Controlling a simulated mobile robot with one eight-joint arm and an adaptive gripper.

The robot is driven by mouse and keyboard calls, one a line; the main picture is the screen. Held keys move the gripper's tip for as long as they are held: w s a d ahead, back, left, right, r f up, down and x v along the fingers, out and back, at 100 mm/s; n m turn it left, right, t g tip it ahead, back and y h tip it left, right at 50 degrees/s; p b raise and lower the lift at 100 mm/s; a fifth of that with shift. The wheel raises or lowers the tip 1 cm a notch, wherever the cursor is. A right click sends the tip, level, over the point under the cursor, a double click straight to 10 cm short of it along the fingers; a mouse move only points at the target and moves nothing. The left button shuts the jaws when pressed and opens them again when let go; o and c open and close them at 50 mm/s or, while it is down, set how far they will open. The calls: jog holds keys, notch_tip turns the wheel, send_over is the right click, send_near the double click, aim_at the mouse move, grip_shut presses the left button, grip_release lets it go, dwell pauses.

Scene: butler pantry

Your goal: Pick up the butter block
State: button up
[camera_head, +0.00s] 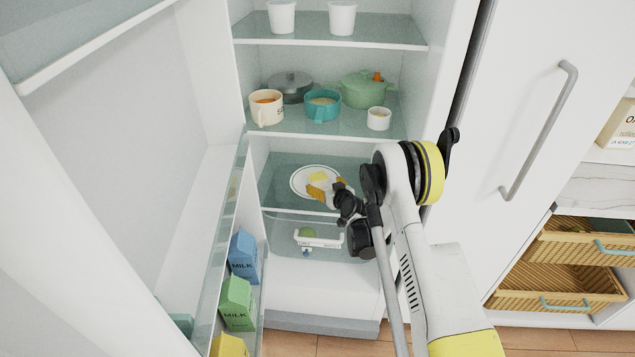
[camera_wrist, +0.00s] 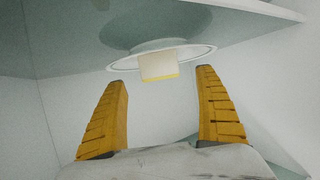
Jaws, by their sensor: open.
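The butter block (camera_head: 319,177) is a pale yellow block on a white plate (camera_head: 299,190) on a glass shelf inside the open fridge. In the wrist view the butter block (camera_wrist: 158,67) appears beyond and between my fingertips, over the near part of the plate (camera_wrist: 118,66). My gripper (camera_head: 326,187) reaches into the fridge at the plate's right front. Its two yellow fingers are spread wide in the wrist view (camera_wrist: 162,78), with nothing between them. In the head view the fingers overlap part of the plate, and whether they touch it cannot be told.
The shelf above (camera_head: 340,126) holds cups and pots, including a green pot (camera_head: 365,91) and a teal cup (camera_head: 322,106). A drawer (camera_head: 318,240) lies below the plate's shelf. The open fridge door with milk cartons (camera_head: 236,302) stands at left. A closed white door is at right.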

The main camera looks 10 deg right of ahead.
aim_at(320, 182)
jog(key=b+x, duration=0.3)
jog(key=x, duration=0.3)
jog(key=shift+w+f, duration=0.25)
jog(key=shift+f, duration=0.05)
jog(key=c, duration=1.4)
